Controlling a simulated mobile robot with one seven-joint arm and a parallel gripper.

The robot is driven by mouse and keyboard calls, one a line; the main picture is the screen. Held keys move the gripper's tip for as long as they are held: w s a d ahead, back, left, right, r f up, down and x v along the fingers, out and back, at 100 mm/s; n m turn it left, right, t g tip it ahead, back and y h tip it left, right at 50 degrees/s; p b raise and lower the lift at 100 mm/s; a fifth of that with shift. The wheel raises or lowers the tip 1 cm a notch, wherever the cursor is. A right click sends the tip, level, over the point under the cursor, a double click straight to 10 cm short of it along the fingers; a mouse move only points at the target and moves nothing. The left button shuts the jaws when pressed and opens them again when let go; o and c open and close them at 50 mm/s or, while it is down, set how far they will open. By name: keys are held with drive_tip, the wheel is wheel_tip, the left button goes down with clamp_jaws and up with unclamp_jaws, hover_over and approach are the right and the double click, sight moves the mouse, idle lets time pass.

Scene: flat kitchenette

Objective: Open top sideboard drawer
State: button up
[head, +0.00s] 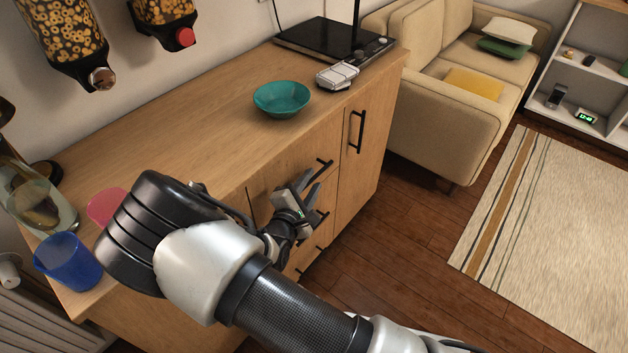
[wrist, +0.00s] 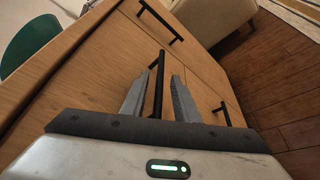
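The sideboard's top drawer (head: 283,190) has a wooden front and looks shut flush. Its black bar handle (head: 324,164) also shows in the wrist view (wrist: 160,68). My gripper (head: 312,182) is in front of the drawer front, its fingers pointing toward the handle. In the wrist view my gripper (wrist: 158,85) is open, with one finger on each side of the bar. A gap shows between the bar and each finger; I cannot tell how deep the bar sits between them. My wrist and forearm hide part of the sideboard front in the head view.
Lower drawer handles (wrist: 224,114) sit below, and a cupboard door with a black handle (head: 357,131) is to the right. A teal bowl (head: 282,97), blue cup (head: 68,262) and pink cup (head: 107,205) stand on top. The wooden floor (head: 400,240) in front is clear.

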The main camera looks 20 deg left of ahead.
drive_tip(key=shift+x, duration=1.4)
clamp_jaws()
drive_tip(key=shift+s+d, duration=0.1)
drive_tip(key=shift+d, duration=0.05)
